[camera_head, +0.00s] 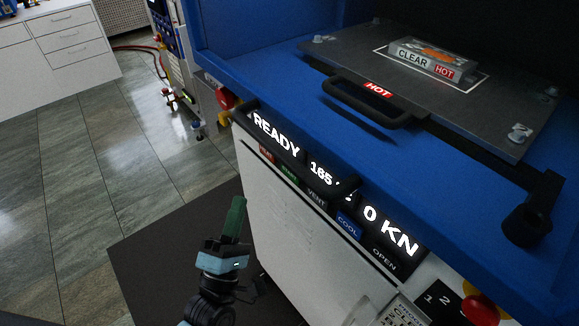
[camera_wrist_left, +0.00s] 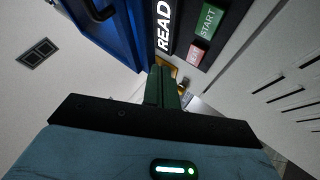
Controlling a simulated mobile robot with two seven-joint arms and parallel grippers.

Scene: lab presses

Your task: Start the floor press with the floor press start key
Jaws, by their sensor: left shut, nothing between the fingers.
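The floor press is blue above with a white front panel (camera_head: 300,235). Its display reads READY (camera_head: 277,136), a partly hidden 165 reading, and 0 KN. Below the display is a row of keys. The green start key (camera_head: 289,172) is second from the left, beside a red key (camera_head: 266,154). In the left wrist view the start key (camera_wrist_left: 208,21) reads START and the red key (camera_wrist_left: 196,53) is next to it. My left gripper (camera_head: 237,204) is shut and empty, its green fingers pointing up, left of the panel and apart from the keys. The fingers (camera_wrist_left: 162,82) also show in the wrist view.
A dark handle bar crosses the display. Above it, a plate with a HOT handle (camera_head: 368,100) carries a block labelled CLEAR and HOT (camera_head: 430,60). Red knobs stick out at the left corner (camera_head: 226,97) and lower right (camera_head: 480,311). Open floor lies left.

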